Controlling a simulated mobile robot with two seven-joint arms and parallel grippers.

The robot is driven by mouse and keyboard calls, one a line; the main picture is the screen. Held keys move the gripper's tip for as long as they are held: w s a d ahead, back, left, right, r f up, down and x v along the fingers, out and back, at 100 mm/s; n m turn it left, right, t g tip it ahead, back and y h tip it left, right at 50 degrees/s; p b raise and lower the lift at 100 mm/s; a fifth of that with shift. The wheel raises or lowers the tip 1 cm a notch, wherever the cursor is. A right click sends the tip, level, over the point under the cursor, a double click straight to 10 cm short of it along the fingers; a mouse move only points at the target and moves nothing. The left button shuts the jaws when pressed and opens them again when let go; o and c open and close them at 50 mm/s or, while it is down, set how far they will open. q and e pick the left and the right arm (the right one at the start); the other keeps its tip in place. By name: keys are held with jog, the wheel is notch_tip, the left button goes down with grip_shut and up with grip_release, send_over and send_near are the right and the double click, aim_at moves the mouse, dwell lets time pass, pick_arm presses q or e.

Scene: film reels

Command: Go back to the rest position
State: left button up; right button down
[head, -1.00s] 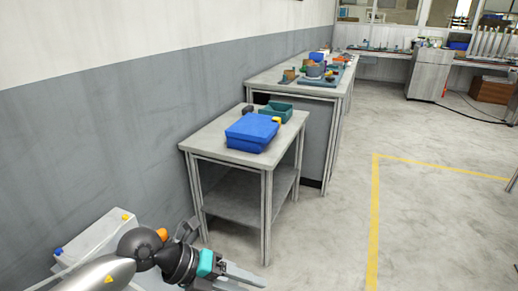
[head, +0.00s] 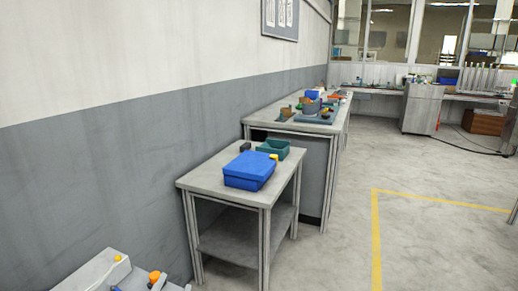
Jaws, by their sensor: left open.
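My left gripper (head: 172,286) only just shows at the bottom edge of the head view, low on the left. Most of it is cut off by the frame. An orange part shows beside it. It is open and clear of the tables. No thing shows in it. My right gripper is not in view.
A grey side table (head: 200,183) stands by the wall with a blue box (head: 249,171) and a green tray (head: 279,150) on it. A longer workbench (head: 262,122) with several parts stands behind. The floor to the right, with yellow lines (head: 376,235), is clear.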

pick_arm(q)
jog(key=s+f+n+g+h, duration=0.1)
jog(key=s+f+n+g, duration=0.1)
jog(key=s+f+g, duration=0.7)
jog(key=s+f+n+g, duration=0.1)
jog(key=s+f+g, duration=0.35)
jog(key=s, duration=0.75)
notch_tip(320, 180, down, 23)
jog(key=a, duration=0.2)
jog(key=shift+y, duration=0.4)
jog(key=s+a+f, duration=0.1)
jog(key=s+f, duration=0.2)
jog(key=f, duration=0.1)
jog(key=s+a+f, duration=0.2)
jog(key=s+f, duration=0.1)
jog(key=f, duration=0.1)
jog(key=s+a+f+p, duration=0.1)
jog(key=s+f, duration=0.2)
jog(key=f, duration=0.1)
jog(key=shift+s+a, duration=0.4)
jog(key=shift+s+a+f, duration=0.25)
jog(key=shift+s+f, duration=0.05)
jog(key=shift+s, duration=0.25)
